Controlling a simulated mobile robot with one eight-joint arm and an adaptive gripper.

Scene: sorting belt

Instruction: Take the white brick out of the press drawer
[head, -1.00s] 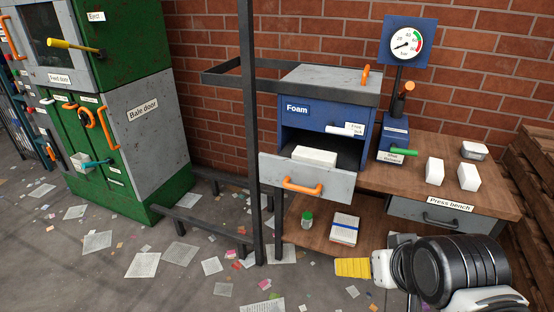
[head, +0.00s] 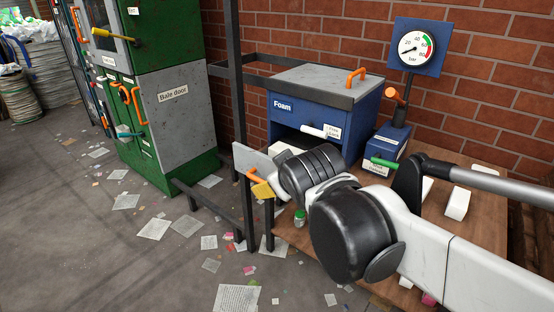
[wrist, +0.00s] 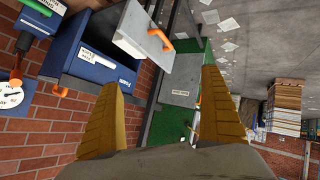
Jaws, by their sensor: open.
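The white brick (head: 284,147) lies in the open drawer of the blue press (head: 283,107). My arm hides most of it in the head view. The grey drawer front (head: 245,158) stands pulled out, with an orange handle (head: 252,174) partly behind my gripper. It also shows in the wrist view (wrist: 135,25). My gripper (head: 262,190) has yellow fingers and is outside the drawer, near its front in the picture. In the wrist view, the fingers (wrist: 162,79) are spread apart with nothing between them. I cannot make out the brick in the wrist view.
A dark metal post (head: 240,120) and rail stand left of the press. The wooden bench (head: 487,215) to the right carries white blocks (head: 456,203) and a blue box with a green lever (head: 385,163). A green machine (head: 170,60) is at the left.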

